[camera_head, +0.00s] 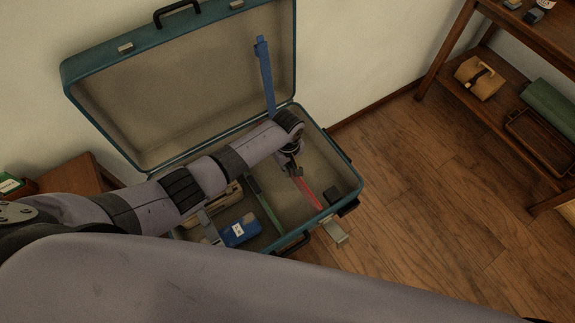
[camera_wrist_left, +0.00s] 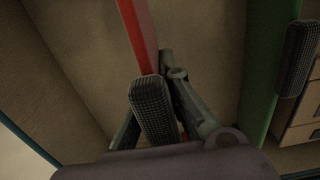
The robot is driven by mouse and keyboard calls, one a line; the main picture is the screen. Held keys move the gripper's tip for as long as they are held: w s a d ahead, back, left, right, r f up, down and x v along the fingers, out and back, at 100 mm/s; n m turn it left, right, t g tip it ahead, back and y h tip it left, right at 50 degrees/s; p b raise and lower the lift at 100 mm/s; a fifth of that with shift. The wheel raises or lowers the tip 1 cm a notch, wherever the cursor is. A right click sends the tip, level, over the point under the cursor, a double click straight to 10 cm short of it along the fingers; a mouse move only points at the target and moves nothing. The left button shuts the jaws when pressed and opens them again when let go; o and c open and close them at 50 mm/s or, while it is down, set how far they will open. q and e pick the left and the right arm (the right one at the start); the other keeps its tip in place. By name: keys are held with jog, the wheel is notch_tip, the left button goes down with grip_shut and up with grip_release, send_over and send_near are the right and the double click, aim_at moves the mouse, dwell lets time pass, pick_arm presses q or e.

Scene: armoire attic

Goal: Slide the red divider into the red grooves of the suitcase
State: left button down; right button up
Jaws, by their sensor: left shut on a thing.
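The open teal suitcase (camera_head: 345,163) has its lid leaning back against the wall. My left gripper (camera_head: 292,171) reaches down inside its right part and is shut on the red divider (camera_head: 308,194). The divider is a thin red strip running toward the suitcase's front edge. In the left wrist view the red divider (camera_wrist_left: 141,38) runs up from the dark textured finger (camera_wrist_left: 153,110) of my left gripper, which covers part of it. The red grooves cannot be told apart from the divider. Whether its lower edge sits in them is hidden. My right gripper is not in view.
A green divider (camera_head: 263,205) stands left of the red one. A blue box (camera_head: 239,231) lies further left. A blue strip (camera_head: 265,75) stands upright by the lid. A wooden shelf (camera_head: 490,110) stands on the floor at right.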

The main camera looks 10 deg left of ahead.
aim_at(288, 165)
pick_arm(q)
jog(key=shift+f+b, duration=1.4)
jog(key=shift+f, duration=0.65)
jog(key=c, duration=1.7)
grip_release()
notch_tip(288, 165, up, 12)
jog(key=shift+r, duration=0.1)
jog(key=shift+s, duration=0.1)
